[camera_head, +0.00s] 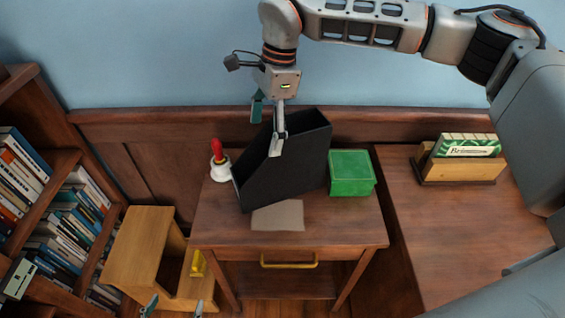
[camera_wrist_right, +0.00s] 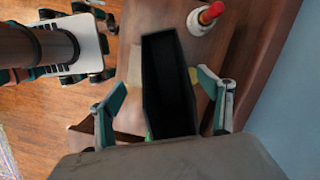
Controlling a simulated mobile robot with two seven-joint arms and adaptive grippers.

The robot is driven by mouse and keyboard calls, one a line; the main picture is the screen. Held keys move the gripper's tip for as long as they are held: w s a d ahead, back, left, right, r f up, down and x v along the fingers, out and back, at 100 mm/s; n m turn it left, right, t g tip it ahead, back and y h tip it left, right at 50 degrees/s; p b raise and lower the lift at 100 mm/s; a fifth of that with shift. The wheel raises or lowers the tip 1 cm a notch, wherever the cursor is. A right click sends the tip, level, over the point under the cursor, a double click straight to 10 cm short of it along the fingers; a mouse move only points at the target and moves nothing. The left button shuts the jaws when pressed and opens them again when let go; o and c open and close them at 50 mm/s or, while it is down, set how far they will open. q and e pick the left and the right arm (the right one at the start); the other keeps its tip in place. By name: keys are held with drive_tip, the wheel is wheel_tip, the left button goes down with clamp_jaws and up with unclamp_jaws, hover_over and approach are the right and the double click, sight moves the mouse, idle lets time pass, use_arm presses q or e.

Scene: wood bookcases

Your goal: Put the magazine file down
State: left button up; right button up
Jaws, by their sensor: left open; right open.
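The black magazine file (camera_head: 290,165) stands upright on the small wooden side table (camera_head: 345,222). In the right wrist view the file (camera_wrist_right: 168,85) shows its dark open inside. My right gripper (camera_head: 268,123) is at the file's upper back edge, open, with one finger on each side. In the right wrist view its fingers (camera_wrist_right: 165,108) are spread, with gaps between them and the file. My left gripper (camera_head: 173,306) is open and empty at the bottom edge of the head view, low in front of the table; only its fingertips show.
A red-handled white bell (camera_head: 219,165) stands left of the file, and a green box (camera_head: 351,173) right of it. A grey-beige flat piece (camera_head: 278,216) lies in front. A wooden step stool (camera_head: 140,250), bookcase (camera_head: 58,170) and desk (camera_head: 450,230) flank the table.

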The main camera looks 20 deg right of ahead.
sight(287, 128)
drive_tip(key=d, duration=0.1)
drive_tip(key=w+d+f+h, duration=0.1)
drive_tip(key=d, duration=0.1)
drive_tip(key=d+h, duration=0.1)
drive_tip(key=d, duration=0.1)
drive_tip(key=shift+w+d+f, duration=0.25)
drive_tip(key=shift+w+f, duration=0.05)
drive_tip(key=shift+f, duration=0.05)
drive_tip(key=shift+s+a+f+p, duration=0.15)
drive_tip(key=shift+f+p, duration=0.15)
drive_tip(key=shift+f, duration=1)
drive_tip(key=shift+a+f+p, duration=0.1)
drive_tip(key=shift+f+p, duration=0.15)
drive_tip(key=shift+f, duration=1.05)
drive_tip(key=c, duration=1.6)
drive_tip(key=shift+c, duration=1.2)
drive_tip(key=shift+r, duration=0.15)
